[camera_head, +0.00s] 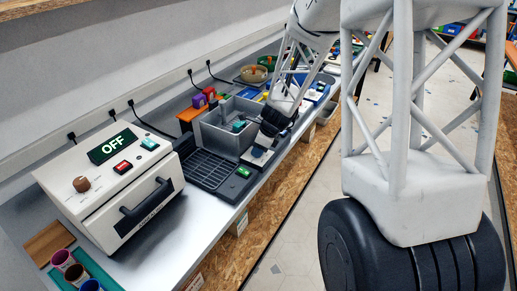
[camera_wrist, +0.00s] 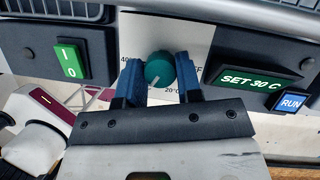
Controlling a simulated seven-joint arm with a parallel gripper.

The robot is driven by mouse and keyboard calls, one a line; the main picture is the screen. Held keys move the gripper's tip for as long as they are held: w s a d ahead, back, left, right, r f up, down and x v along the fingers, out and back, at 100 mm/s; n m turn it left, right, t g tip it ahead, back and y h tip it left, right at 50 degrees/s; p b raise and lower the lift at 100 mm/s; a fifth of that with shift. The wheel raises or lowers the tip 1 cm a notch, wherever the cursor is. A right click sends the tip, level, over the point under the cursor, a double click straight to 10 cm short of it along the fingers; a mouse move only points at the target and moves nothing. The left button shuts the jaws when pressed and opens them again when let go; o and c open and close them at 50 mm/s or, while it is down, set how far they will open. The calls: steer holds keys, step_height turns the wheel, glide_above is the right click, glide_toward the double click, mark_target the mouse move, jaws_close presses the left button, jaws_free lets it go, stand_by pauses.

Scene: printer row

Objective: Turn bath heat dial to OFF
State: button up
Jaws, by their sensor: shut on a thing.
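The green round heat dial (camera_wrist: 158,66) sits on the bath's white front panel in the wrist view. Its white pointer line points down and slightly left, between the "40" and "20°C" marks. The OFF mark is to the right, partly covered by a finger. The display (camera_wrist: 252,80) reads "SET 30 C". My gripper (camera_wrist: 158,73) has its two blue fingers on either side of the dial, shut on it. In the head view, my gripper (camera_head: 272,130) is at the front of the grey bath (camera_head: 212,137), and the dial is hidden behind it.
A green I/O switch (camera_wrist: 70,60) is left of the dial, and a blue RUN button (camera_wrist: 290,102) is right of it. In the head view, a white printer-like machine (camera_head: 110,190) with an OFF display stands at left. A rack (camera_head: 205,170) lies between it and the bath.

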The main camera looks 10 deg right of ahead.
steer(key=shift+n, duration=0.3)
steer(key=n+g, duration=0.1)
steer(key=n, duration=0.2)
steer(key=n+g, duration=0.1)
steer(key=n, duration=0.2)
steer(key=shift+w+g+y, duration=0.1)
steer(key=shift+g+y, duration=0.2)
steer(key=shift+g, duration=0.1)
steer(key=n, duration=0.2)
steer(key=n+g, duration=0.1)
steer(key=n, duration=0.2)
steer(key=shift+w+g, duration=0.1)
steer(key=shift+g, duration=0.2)
steer(key=shift+n+g+h, duration=0.5)
steer(key=shift+n+h, duration=0.1)
steer(key=shift+n, duration=0.9)
steer(key=o, duration=0.9)
steer(key=shift+r, duration=0.15)
